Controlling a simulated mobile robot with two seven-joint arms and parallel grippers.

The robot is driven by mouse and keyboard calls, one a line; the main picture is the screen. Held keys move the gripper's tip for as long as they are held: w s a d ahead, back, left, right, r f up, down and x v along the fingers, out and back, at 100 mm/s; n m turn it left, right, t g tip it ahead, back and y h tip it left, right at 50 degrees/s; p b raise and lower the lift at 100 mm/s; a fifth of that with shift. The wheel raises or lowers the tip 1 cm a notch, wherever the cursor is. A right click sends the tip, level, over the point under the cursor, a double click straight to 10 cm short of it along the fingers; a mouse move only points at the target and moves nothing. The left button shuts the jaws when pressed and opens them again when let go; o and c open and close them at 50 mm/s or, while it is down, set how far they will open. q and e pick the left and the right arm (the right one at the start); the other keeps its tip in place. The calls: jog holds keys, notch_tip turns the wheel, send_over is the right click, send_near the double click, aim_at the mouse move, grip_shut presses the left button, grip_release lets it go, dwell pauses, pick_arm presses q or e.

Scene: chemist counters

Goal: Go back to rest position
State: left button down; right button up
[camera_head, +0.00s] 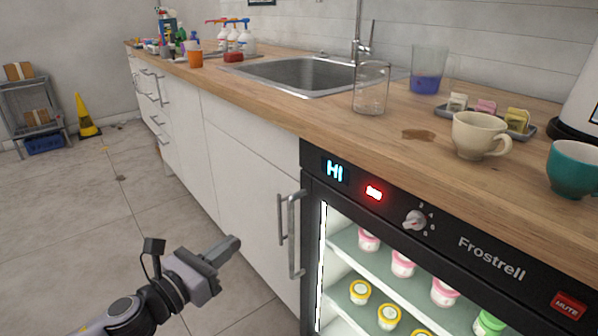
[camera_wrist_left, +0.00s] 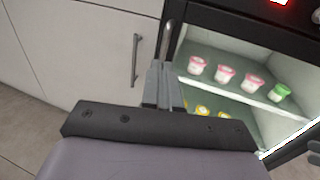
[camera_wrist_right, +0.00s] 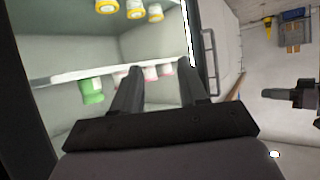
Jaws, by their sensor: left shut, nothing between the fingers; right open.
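My left gripper (camera_head: 232,246) is low over the floor, in front of the white cabinet doors and left of the fridge. Its fingers are closed together with nothing between them, as the left wrist view (camera_wrist_left: 165,85) also shows. My right gripper (camera_wrist_right: 158,80) shows only in the right wrist view, outside the head view. Its two fingers are apart and empty, facing the lit fridge shelves; its distance from the fridge front is hard to tell. The black Frostrell fridge (camera_head: 445,238) holds several pink, yellow and green-lidded cups on its shelves.
A wooden counter (camera_head: 300,118) above the fridge carries a sink, glass beaker (camera_head: 371,88), cream mug (camera_head: 480,135) and teal cup (camera_head: 572,168). Metal handles (camera_head: 295,235) stick out near my left gripper.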

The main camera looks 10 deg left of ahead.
pick_arm(q)
jog(key=s+d+f+m+g+y, duration=0.15)
jog(key=s+d+f+m, duration=0.35)
jog(key=m, duration=0.7)
jog(key=s+d+f+m+g, duration=0.15)
jog(key=s+f+m, duration=0.35)
jog(key=m, duration=0.6)
jog(key=s+d+f+m+g+y, duration=0.1)
jog(key=s+d+f+m+g, duration=0.15)
jog(key=s+m, duration=0.7)
jog(key=a+r+y+p, duration=0.1)
jog(key=r+p, duration=0.5)
jog(key=p, duration=0.6)
jog(key=a+r+m+y+p, duration=0.1)
jog(key=a+r+p, duration=0.3)
jog(key=p, duration=0.9)
notch_tip(320, 180, up, 4)
jog(key=shift+w+a+f+g, duration=0.15)
jog(key=shift+a+f+g, duration=0.1)
jog(key=shift+g, duration=0.1)
pick_arm(e)
jog(key=s+d+r+h, duration=0.1)
jog(key=d+r, duration=0.1)
jog(key=r, duration=0.5)
jog(key=s+d+r+m+g, duration=0.1)
jog(key=s+d+r, duration=0.1)
jog(key=r, duration=0.5)
jog(key=shift+d+h, duration=0.4)
jog(key=shift+d, duration=0.4)
